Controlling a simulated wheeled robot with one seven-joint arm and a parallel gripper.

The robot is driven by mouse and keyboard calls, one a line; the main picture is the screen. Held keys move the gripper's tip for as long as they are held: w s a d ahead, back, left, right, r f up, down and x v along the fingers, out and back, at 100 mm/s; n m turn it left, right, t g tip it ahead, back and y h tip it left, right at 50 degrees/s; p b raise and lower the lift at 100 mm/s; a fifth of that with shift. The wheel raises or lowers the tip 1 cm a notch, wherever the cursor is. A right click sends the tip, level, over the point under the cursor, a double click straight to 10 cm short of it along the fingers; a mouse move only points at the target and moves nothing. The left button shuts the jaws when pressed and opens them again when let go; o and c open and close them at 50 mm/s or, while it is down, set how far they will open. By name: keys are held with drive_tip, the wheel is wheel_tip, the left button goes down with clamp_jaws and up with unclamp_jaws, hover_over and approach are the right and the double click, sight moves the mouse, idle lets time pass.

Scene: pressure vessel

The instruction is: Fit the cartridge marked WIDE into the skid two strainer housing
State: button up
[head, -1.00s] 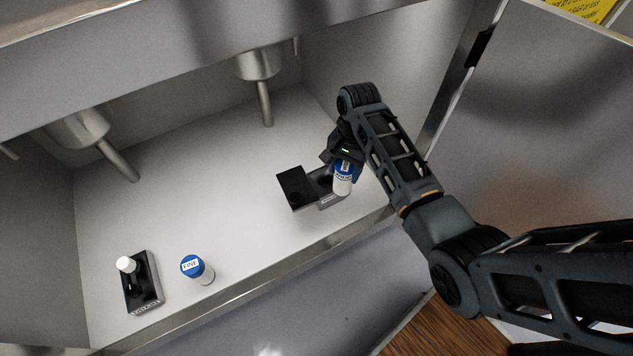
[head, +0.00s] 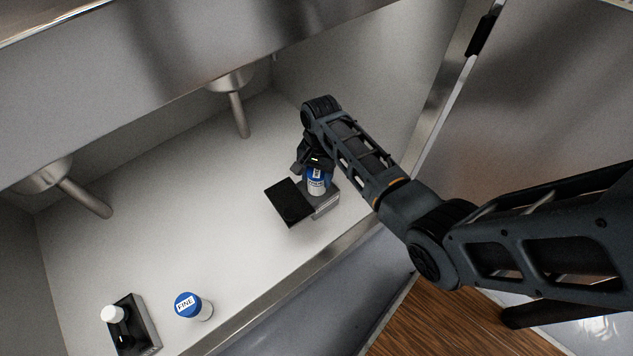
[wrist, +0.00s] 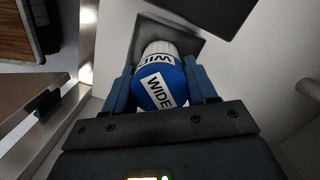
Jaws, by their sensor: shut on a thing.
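My gripper (wrist: 160,92) is shut on the WIDE cartridge (wrist: 163,84), a white cylinder with a blue cap and a white WIDE label. In the head view the held cartridge (head: 316,184) is over the right part of a grey and black box-like housing (head: 326,203), whose black flat lid (head: 289,201) lies to the left. In the wrist view the cartridge's far end is over a grey surface of the housing (wrist: 190,43). Whether it is inside an opening or just above it I cannot tell.
A FINE cartridge (head: 190,306) stands upright at the lower left. Beside it is a black holder (head: 140,330) with a white-capped item (head: 113,314). Two metal pipes (head: 238,115) (head: 85,198) hang down at the back. A raised metal rim (head: 262,308) runs along the front.

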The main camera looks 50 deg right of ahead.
drive_tip(key=shift+f+b, duration=0.5)
drive_tip(key=shift+f, duration=0.95)
drive_tip(key=shift+f, duration=0.2)
drive_tip(key=o, duration=1.1)
drive_tip(key=shift+o, duration=0.2)
drive_tip(key=shift+r, duration=0.15)
drive_tip(key=r+p, duration=0.1)
drive_tip(key=r, duration=0.3)
drive_tip(key=d+r+p, duration=0.1)
drive_tip(key=r+p, duration=0.1)
drive_tip(key=r, duration=0.2)
drive_tip(key=r+p, duration=0.1)
drive_tip(key=r, duration=0.3)
drive_tip(key=shift+w+d, duration=0.15)
drive_tip(key=shift+w, duration=0.05)
